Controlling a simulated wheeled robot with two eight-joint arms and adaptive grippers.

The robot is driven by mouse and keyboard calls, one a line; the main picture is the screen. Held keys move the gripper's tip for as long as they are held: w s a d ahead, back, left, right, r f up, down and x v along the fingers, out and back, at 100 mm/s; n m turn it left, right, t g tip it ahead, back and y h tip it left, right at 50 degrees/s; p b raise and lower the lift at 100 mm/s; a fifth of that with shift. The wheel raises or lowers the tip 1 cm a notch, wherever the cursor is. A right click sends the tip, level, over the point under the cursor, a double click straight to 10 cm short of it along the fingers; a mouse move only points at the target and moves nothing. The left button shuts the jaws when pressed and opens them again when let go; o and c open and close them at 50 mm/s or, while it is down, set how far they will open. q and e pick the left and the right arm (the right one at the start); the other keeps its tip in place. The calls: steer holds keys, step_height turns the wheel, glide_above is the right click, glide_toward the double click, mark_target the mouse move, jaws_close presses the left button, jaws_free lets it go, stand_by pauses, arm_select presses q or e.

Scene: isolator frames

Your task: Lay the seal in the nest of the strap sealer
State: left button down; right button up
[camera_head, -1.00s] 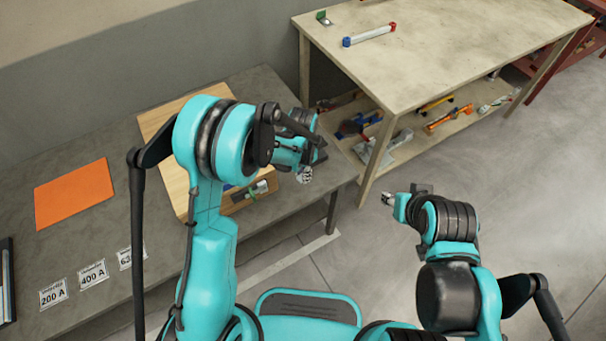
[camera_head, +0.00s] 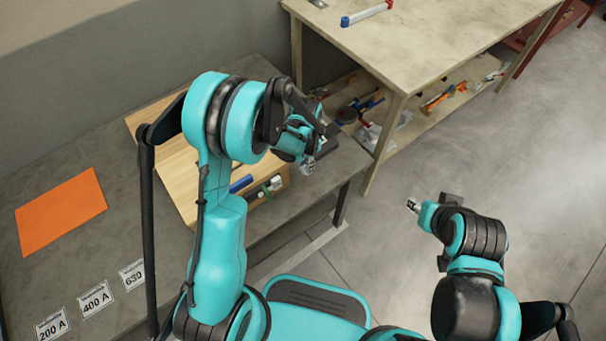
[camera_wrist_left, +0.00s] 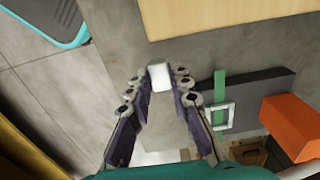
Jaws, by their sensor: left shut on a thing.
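My left gripper (camera_head: 308,167) hangs over the grey bench, right of the wooden board, and also shows in the left wrist view (camera_wrist_left: 160,84). It is shut on a small pale block, which looks like the seal (camera_wrist_left: 159,76), held between the fingertips. In the left wrist view, a dark bar with a green strap and a silver frame, likely the strap sealer (camera_wrist_left: 255,95), lies right of the fingers, apart from the seal. Its nest cannot be told clearly. My right gripper (camera_head: 413,205) is over the floor, away from the bench; its jaws are too small to read.
The wooden board (camera_head: 165,150) carries a blue item (camera_head: 241,183) and a green-and-white item (camera_head: 268,188) near its edge. An orange block (camera_wrist_left: 290,125) adjoins the dark bar. An orange mat (camera_head: 60,212) lies left. A second table (camera_head: 440,45) stands at the back right.

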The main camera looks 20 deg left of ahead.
mark_target(303, 167)
arm_select(q)
steer(key=shift+a+f, duration=0.45)
steer(key=shift+a, duration=0.05)
step_height(303, 167, down, 4)
steer(key=shift+r+b, duration=0.1)
steer(key=shift+b, duration=1.1)
steer(key=shift+r, duration=0.1)
steer(key=c, duration=1.4)
jaws_free()
steer(key=shift+o, duration=0.2)
